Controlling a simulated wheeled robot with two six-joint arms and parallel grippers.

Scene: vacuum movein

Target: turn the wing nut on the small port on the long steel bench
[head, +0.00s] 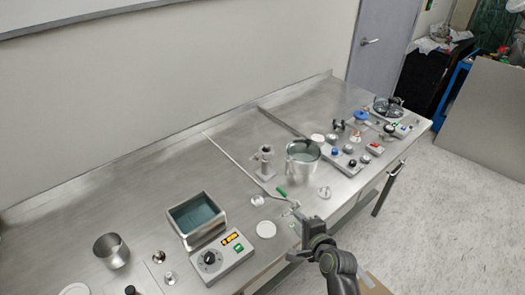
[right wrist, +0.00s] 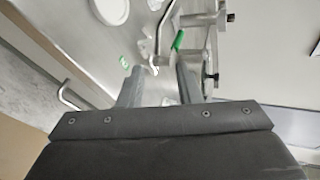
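The long steel bench (head: 150,232) runs across the head view. A short steel post with a fitting on top (head: 265,163) stands near its middle; I cannot tell whether this is the small port. A metal rod with a green grip (head: 281,192) lies in front of it. The wing nut is too small to make out for certain. My right gripper (head: 301,214) is over the bench's front edge, near the rod's end. In the right wrist view its fingers (right wrist: 161,85) are apart with nothing clasped, and the green grip (right wrist: 178,40) shows beyond them. My left gripper is out of view.
A steel pot (head: 303,157) stands right of the post. A water bath (head: 197,216) with a control box (head: 222,258) and a white disc (head: 265,229) are to the left. Several knobs and fittings crowd the right end. The bench's back left is clear.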

